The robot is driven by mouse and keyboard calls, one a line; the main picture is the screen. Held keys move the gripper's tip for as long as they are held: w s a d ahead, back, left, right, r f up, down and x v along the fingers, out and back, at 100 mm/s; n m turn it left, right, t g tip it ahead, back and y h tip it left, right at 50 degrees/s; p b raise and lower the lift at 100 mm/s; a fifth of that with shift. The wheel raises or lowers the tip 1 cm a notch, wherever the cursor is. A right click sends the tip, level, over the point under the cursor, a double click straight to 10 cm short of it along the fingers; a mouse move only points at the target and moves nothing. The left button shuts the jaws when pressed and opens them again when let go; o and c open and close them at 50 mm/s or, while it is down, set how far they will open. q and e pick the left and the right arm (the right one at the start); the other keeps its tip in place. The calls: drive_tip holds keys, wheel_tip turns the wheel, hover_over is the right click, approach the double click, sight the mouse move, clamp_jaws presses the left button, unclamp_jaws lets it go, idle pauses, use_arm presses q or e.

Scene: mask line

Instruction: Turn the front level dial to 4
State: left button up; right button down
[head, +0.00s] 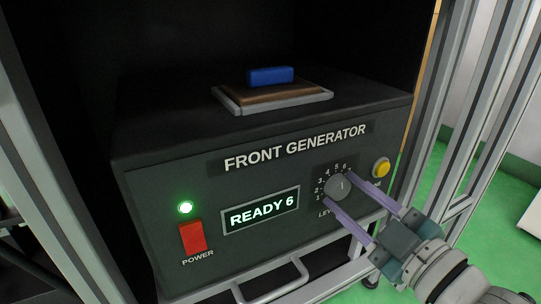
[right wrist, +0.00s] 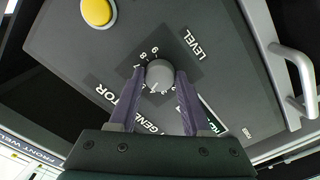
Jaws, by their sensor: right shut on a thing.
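The level dial (head: 341,186) is a round grey knob on the dark front panel of the front generator (head: 140,187), with numbers around its upper left side. My right gripper (head: 337,187) has its two purple fingers on opposite sides of the dial and is shut on it. The right wrist view shows the dial (right wrist: 160,76) between the fingertips, with a small light mark on its face. The display (head: 261,210) reads "READY 6". The dial's exact setting is hard to read from its mark. My left gripper is not in view.
A red power switch (head: 192,237) sits under a lit green lamp (head: 185,207). A yellow button (head: 381,168) is just right of the dial. A metal handle (head: 275,290) sticks out below. A blue-handled lid (head: 270,75) is on top. Metal frame posts stand at both sides.

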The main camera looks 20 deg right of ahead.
drive_tip(key=shift+n, duration=1.5)
drive_tip(key=shift+c, duration=1.8)
unclamp_jaws()
drive_tip(key=shift+s+p, duration=0.3)
drive_tip(key=shift+p, duration=0.1)
drive_tip(key=s+p, duration=0.3)
drive_tip(key=s, duration=0.6)
drive_tip(key=shift+s+d, duration=0.15)
drive_tip(key=shift+d, duration=0.3)
